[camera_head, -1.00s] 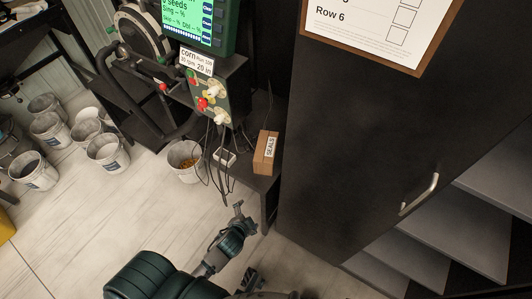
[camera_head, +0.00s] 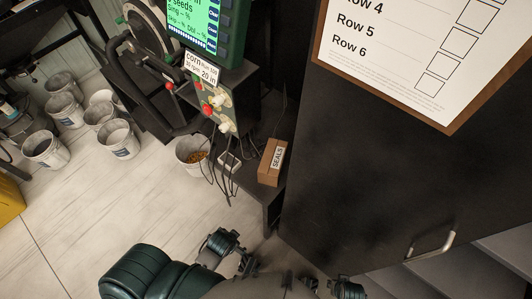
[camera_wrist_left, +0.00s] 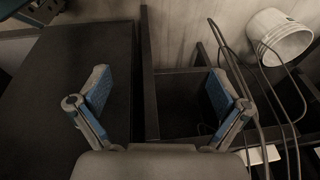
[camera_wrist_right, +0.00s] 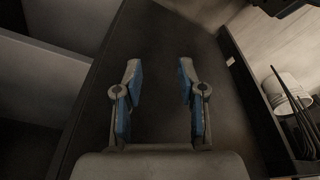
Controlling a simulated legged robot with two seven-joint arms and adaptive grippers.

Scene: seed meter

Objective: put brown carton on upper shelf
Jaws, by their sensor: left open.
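The brown carton (camera_head: 272,162), with a white label reading SEALS, sits on a dark low stand (camera_head: 256,188) beside the black cabinet in the head view. Grey shelf boards (camera_head: 512,246) show in part at the lower right; which is the upper one is not clear. My left gripper (camera_head: 240,256) is below and left of the carton, apart from it. In the left wrist view its blue-padded fingers (camera_wrist_left: 161,92) are spread and empty. My right gripper shows in the right wrist view with its fingers (camera_wrist_right: 159,82) apart and nothing between them. The carton is in neither wrist view.
The black cabinet (camera_head: 360,165) has a metal handle (camera_head: 432,245) and a clipboard sheet (camera_head: 420,50). Cables (camera_head: 215,165) hang left of the carton, by a bucket of grain (camera_head: 190,155). Several white buckets (camera_head: 118,140) stand on the floor. The lower-left floor is clear.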

